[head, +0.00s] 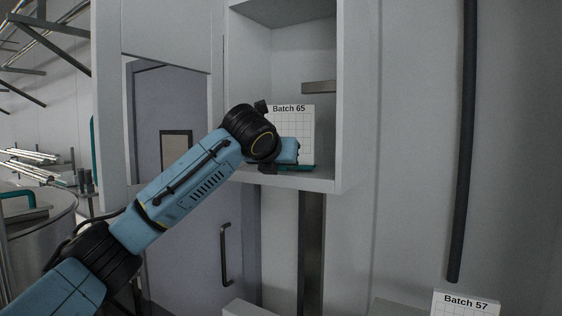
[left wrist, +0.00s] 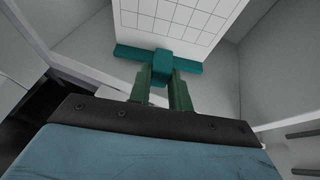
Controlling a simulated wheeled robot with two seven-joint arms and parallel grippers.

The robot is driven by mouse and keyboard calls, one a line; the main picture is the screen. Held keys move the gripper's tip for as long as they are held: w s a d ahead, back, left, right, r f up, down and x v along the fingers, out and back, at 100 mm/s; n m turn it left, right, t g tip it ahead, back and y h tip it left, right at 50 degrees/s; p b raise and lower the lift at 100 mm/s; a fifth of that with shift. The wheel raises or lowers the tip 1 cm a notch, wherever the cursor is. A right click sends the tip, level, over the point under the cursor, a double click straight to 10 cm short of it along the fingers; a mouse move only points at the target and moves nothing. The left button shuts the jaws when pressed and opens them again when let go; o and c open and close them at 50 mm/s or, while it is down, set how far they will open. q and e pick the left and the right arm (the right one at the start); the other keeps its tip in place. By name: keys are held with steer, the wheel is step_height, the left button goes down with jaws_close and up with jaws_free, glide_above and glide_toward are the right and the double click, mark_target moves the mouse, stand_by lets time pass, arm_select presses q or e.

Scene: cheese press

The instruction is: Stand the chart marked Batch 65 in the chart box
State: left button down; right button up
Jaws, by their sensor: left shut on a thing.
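The chart marked Batch 65 (head: 298,128) stands upright inside an open white wall box (head: 342,150), which I take to be the chart box. The chart is a white gridded sheet; its lower part also shows in the left wrist view (left wrist: 180,18). A teal foot (left wrist: 188,65) with a central teal block (left wrist: 162,72) runs along its bottom edge. My left gripper (left wrist: 163,88) is shut on this block, in front of the chart. In the head view, my wrist hides the chart's lower left. The right gripper is in neither view.
A second chart marked Batch 57 (head: 465,302) stands at the lower right. A dark vertical pipe (head: 466,140) runs down the right wall. A grey door with a handle (head: 226,254) is below and left of the box. A metal vat (head: 40,240) is at far left.

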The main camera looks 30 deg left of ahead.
arm_select(q)
steer(key=shift+f, duration=0.35)
steer(key=c, duration=1.2)
jaws_free()
steer(key=shift+f, duration=0.1)
steer(key=shift+s, duration=0.1)
